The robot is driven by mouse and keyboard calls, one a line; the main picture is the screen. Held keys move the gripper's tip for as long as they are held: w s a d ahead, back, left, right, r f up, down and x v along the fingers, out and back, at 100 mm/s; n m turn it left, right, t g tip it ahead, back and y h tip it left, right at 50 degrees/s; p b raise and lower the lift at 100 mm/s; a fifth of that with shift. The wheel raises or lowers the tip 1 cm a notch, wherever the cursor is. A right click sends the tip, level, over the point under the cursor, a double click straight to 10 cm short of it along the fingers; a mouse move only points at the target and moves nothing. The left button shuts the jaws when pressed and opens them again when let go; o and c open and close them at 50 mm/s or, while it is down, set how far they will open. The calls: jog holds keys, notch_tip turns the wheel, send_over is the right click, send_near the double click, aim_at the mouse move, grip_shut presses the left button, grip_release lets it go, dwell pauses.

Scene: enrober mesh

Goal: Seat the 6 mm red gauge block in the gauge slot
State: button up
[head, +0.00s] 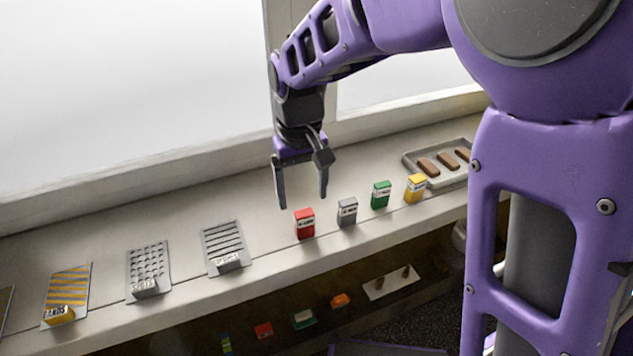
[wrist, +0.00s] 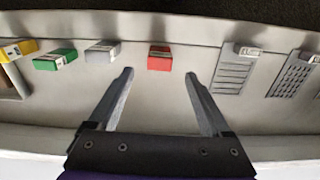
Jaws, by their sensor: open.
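The red gauge block (head: 304,224) stands upright on the pale ledge, with a white label on it. It also shows in the wrist view (wrist: 159,62), just beyond and between the fingertips. My gripper (head: 302,201) is open and empty above the ledge, fingers pointing down, close to the red block. In the wrist view its two fingers (wrist: 159,74) are spread wide with nothing between them. I cannot make out the label's size marking. I cannot identify the gauge slot in either view.
Grey (head: 347,211), green (head: 380,194) and yellow (head: 415,188) blocks stand right of the red one. A tray (head: 457,181) with brown bars lies beyond. Slatted (head: 224,240), perforated (head: 148,266) and yellow-striped (head: 68,291) plates lie left. Small coloured items sit below the ledge.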

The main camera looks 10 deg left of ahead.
aim_at(304, 213)
jog(key=shift+f+b, duration=0.5)
jog(key=shift+f, duration=2.6)
jog(key=shift+d, duration=0.1)
jog(key=shift+c, duration=0.3)
grip_shut()
